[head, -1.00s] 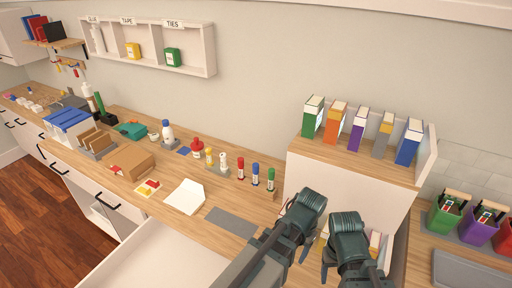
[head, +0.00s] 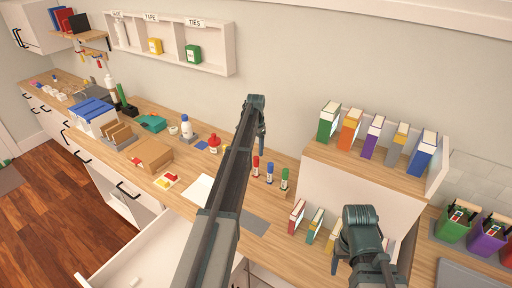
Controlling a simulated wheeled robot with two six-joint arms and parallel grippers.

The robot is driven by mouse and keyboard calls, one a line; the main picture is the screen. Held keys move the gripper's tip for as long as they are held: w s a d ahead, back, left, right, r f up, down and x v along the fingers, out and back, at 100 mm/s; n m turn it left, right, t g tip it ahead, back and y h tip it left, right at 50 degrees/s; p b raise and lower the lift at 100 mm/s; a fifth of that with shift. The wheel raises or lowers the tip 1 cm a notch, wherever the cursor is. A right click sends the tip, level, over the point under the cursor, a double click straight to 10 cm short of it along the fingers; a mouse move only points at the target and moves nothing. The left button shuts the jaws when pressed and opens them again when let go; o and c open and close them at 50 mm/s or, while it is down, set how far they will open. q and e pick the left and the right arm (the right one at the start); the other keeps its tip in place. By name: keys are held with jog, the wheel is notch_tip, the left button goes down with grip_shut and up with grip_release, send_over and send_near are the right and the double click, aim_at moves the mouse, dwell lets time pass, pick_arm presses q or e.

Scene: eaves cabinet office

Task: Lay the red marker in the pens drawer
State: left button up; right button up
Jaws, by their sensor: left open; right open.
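The red marker (head: 256,167) stands upright on the wooden counter, first in a row with a blue marker (head: 269,174) and a green marker (head: 284,180). My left gripper (head: 262,146) is open, just above or behind the red marker in the picture; I cannot tell the exact gap. My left arm crosses the middle of the view. My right gripper (head: 338,262) is open and empty, in front of the low shelf at the lower right. A white drawer (head: 165,248) stands open below the counter; no label on it is readable.
A white sheet (head: 198,189) and a grey mat (head: 255,223) lie near the counter's front edge. Red and white bottles stand left of the markers. A shelf with upright books (head: 372,137) stands right of them. Green and purple bins (head: 455,226) are far right.

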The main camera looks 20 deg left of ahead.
aim_at(256, 170)
pick_arm(q)
jog(key=shift+f, duration=0.15)
pick_arm(e)
jog(key=shift+f, duration=0.15)
pick_arm(q)
notch_tip(256, 170, down, 14)
jog(key=b, duration=1.4)
jog(key=shift+d+r, duration=0.1)
jog(key=shift+r, duration=0.1)
pick_arm(e)
notch_tip(256, 170, down, 14)
jog(key=shift+r, duration=0.15)
jog(key=shift+r, duration=0.1)
pick_arm(q)
grip_shut()
grip_release()
jog(key=shift+r, duration=0.1)
notch_tip(256, 170, up, 14)
jog(key=p, duration=1.4)
pick_arm(e)
notch_tip(256, 170, up, 14)
